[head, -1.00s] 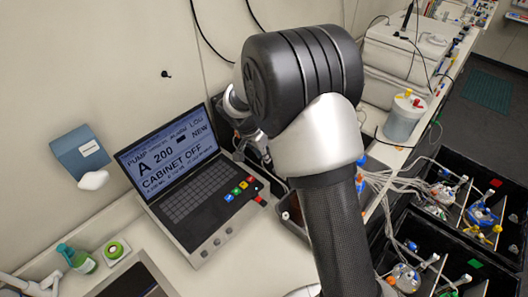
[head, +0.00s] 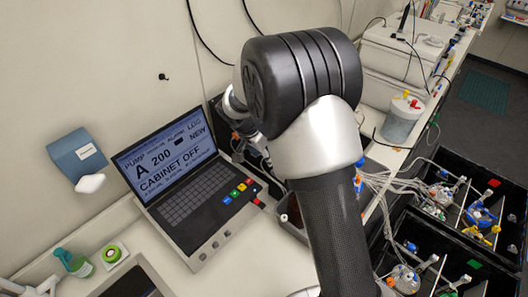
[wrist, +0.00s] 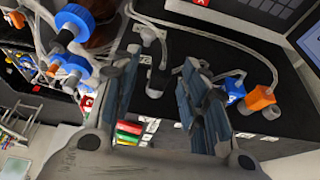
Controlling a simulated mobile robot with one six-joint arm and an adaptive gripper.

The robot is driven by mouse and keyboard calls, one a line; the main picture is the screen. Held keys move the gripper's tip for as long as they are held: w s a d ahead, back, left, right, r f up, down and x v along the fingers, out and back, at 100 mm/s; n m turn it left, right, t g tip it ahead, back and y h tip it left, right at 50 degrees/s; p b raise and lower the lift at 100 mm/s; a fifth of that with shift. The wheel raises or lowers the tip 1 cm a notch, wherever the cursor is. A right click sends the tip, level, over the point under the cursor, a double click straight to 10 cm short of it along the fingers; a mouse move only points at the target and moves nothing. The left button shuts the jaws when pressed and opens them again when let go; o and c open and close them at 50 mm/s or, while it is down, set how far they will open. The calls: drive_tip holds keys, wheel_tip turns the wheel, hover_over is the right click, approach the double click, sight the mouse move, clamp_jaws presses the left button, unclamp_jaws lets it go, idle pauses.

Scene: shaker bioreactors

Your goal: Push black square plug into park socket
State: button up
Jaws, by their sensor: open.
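My gripper (wrist: 160,64) is open in the wrist view, with its two blue-grey fingers apart. I cannot make out the park socket. In the head view my arm hides most of the gripper's working area.
In the wrist view, an orange cube connector (wrist: 262,98) with a tube lies at right, and blue caps (wrist: 75,18) at left. In the head view are a laptop (head: 180,190), a clear container (head: 403,119) and black bioreactor trays (head: 455,240) with tubing.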

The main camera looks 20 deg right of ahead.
drive_tip(key=v, duration=1.2)
drive_tip(key=shift+f, duration=0.1)
